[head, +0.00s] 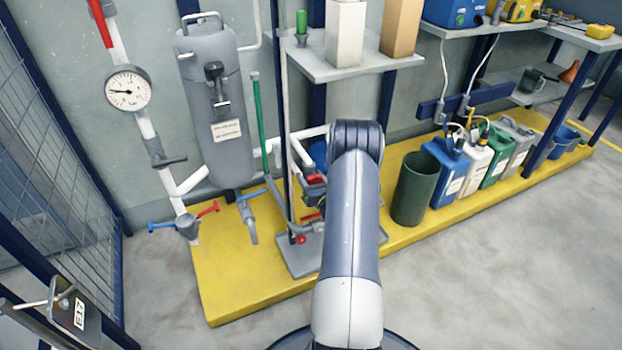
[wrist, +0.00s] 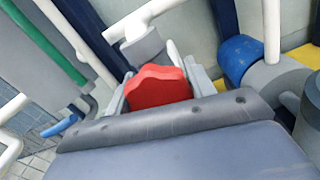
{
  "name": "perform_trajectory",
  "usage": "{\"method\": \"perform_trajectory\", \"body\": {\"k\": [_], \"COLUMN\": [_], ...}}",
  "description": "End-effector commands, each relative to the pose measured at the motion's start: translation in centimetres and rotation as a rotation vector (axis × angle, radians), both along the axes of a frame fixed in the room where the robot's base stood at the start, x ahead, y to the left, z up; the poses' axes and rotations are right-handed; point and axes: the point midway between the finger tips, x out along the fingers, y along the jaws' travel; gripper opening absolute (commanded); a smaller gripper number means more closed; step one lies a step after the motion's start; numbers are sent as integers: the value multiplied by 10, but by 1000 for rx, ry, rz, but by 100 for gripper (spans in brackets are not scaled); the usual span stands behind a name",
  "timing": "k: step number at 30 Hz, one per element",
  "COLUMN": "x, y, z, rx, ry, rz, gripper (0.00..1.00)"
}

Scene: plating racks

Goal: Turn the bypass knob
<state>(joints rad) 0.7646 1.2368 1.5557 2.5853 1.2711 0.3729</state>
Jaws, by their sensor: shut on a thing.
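A red knob (wrist: 158,87) shows in the wrist view between the light grey fingers of my gripper (wrist: 160,78). The fingers are shut on the knob's two sides. The knob's lower part is hidden behind the dark edge of my own wrist. In the head view a red part (head: 316,179) shows at the pipework just left of my arm. My gripper is mostly hidden there by my own arm. The frames do not show any label on the knob, and I cannot tell its turn angle.
White pipes and a green pipe (wrist: 45,42) run close to my gripper. A blue-and-grey fitting (wrist: 245,62) is on the right. A grey tank (head: 214,100) and a pressure gauge (head: 128,88) stand left. A dark green bin (head: 414,188) stands right on the yellow platform (head: 230,285).

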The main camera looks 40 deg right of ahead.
Motion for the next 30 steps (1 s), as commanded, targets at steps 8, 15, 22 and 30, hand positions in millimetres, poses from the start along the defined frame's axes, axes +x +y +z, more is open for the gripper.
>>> {"method": "perform_trajectory", "body": {"k": [8, 15, 22, 30], "x": [0, 0, 0, -18], "y": [0, 0, 0, 4], "z": [0, 0, 0, 1], "rx": [1, 0, 0, 3], "ry": [1, 0, 0, 3], "rz": [1, 1, 0, -1], "gripper": [28, 67, 73, 73]}}
